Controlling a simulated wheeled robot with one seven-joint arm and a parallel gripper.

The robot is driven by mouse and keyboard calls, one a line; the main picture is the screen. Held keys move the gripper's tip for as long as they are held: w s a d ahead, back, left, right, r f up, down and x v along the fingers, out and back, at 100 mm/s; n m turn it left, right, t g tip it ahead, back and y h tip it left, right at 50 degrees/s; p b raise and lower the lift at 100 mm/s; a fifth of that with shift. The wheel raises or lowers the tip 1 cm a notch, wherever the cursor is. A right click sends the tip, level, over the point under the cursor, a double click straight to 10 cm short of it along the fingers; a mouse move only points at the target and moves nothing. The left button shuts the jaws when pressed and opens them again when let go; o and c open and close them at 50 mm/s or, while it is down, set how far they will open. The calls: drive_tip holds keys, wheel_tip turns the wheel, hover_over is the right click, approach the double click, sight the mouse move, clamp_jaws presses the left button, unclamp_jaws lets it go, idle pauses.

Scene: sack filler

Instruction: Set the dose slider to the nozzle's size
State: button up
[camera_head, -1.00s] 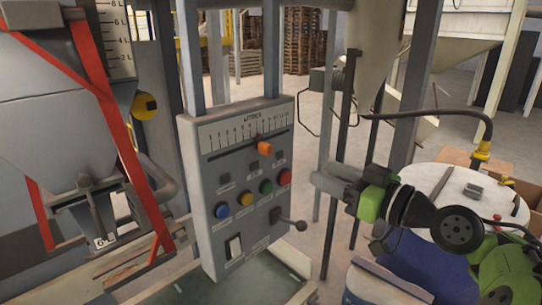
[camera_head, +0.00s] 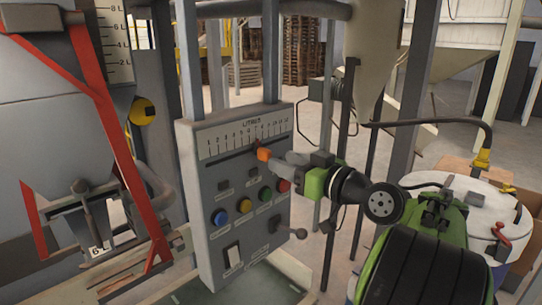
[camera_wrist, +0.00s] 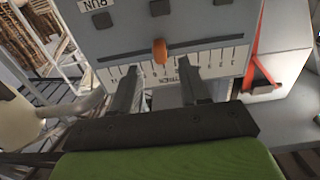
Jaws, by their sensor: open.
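The orange dose slider (camera_head: 263,154) sits in the slot of the grey control panel (camera_head: 210,170), below the white litre scale (camera_head: 240,135), a little right of the scale's middle. In the wrist view the slider knob (camera_wrist: 160,50) shows between and just beyond my two fingers. My gripper (camera_head: 283,158) is open, its fingertips close to the slider; I cannot tell whether they touch it. The nozzle (camera_head: 97,215) at lower left carries a white label reading 6 L (camera_head: 99,249).
A lever (camera_head: 298,233) sticks out at the panel's lower right.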

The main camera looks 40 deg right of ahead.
sight(263, 153)
drive_tip(key=w+p, duration=0.1)
drive_tip(key=w, duration=0.4)
drive_tip(key=shift+w, duration=0.15)
clamp_jaws()
drive_tip(key=shift+w, duration=0.1)
